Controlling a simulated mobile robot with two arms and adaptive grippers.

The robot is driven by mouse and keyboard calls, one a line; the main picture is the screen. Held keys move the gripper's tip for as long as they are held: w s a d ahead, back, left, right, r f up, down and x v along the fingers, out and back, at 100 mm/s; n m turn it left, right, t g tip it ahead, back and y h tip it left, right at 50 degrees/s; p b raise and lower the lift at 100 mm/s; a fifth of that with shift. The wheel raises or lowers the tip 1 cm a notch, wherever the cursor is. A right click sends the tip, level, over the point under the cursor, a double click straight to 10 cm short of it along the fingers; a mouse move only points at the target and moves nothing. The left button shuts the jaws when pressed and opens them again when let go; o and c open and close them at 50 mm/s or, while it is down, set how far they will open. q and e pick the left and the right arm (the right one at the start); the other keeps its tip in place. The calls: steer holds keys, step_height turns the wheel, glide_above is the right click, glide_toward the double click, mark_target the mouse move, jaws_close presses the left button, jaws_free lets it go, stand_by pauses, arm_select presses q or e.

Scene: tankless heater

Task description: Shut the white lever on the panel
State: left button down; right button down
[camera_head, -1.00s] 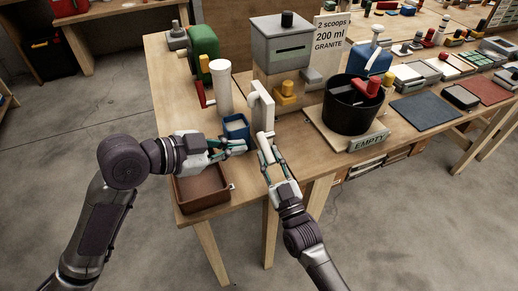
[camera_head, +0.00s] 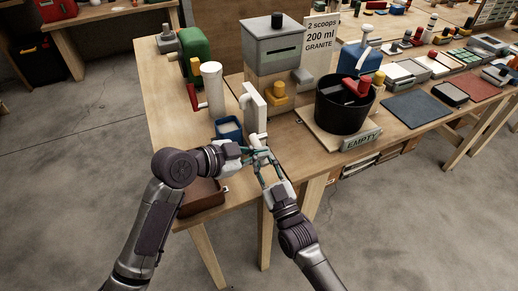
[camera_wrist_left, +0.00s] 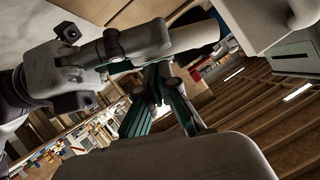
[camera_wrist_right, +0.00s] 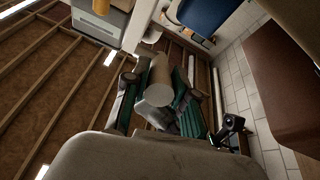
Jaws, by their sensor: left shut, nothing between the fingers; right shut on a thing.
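The white panel (camera_head: 253,108) stands upright near the front edge of the workbench. Its white lever (camera_head: 257,139) sticks out low on the near side, partly hidden by my grippers. In the right wrist view the lever's round grey-white end (camera_wrist_right: 155,92) shows between my right fingers. My right gripper (camera_head: 262,160) is shut on the lever. My left gripper (camera_head: 255,154) is shut and empty, close beside the lever and the right fingers. The left wrist view shows the lever (camera_wrist_left: 195,37) just beyond the left fingertips (camera_wrist_left: 160,75); whether they touch is unclear.
A blue container (camera_head: 229,129) and a brown tray (camera_head: 200,203) are left of the panel, the tray partly behind my left arm. A white cylinder (camera_head: 212,88) with a red handle stands behind. A black bucket (camera_head: 343,108) stands to the right. Floor in front is clear.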

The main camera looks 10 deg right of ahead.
arm_select(q)
steer(key=shift+f, duration=0.15)
arm_select(e)
steer(key=shift+f, duration=0.1)
arm_select(q)
steer(key=shift+w+a+f, duration=0.1)
steer(key=shift+a+f, duration=0.15)
steer(key=shift+f, duration=0.35)
arm_select(e)
steer(key=shift+s, duration=0.1)
steer(key=c, duration=0.9)
jaws_free()
arm_select(q)
steer(key=shift+r, duration=0.1)
